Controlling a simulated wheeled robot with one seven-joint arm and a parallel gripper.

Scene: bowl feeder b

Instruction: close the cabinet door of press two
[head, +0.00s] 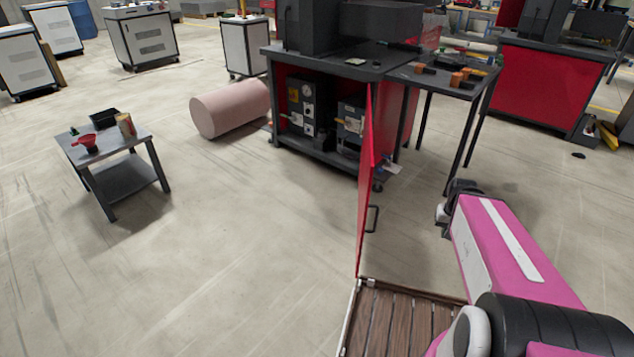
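The press cabinet (325,163) has a dark top and frame and stands open at its front. Its red door (366,170) swings out toward me, seen nearly edge-on, so its faces show only as a narrow strip. A dark bar handle (373,218) is on the door's right side, near the outer edge. My pink arm reaches in from the lower right. Its dark far end (460,192) is right of the door, with a clear gap of floor between. I cannot make out any fingers there or whether they hold something.
Grey machine units (304,100) sit inside the cabinet. A dark side table (445,80) with small orange blocks stands at its right. A pink cylinder (232,108) lies left of the cabinet. A low grey table (112,150) stands farther left. The floor between is clear.

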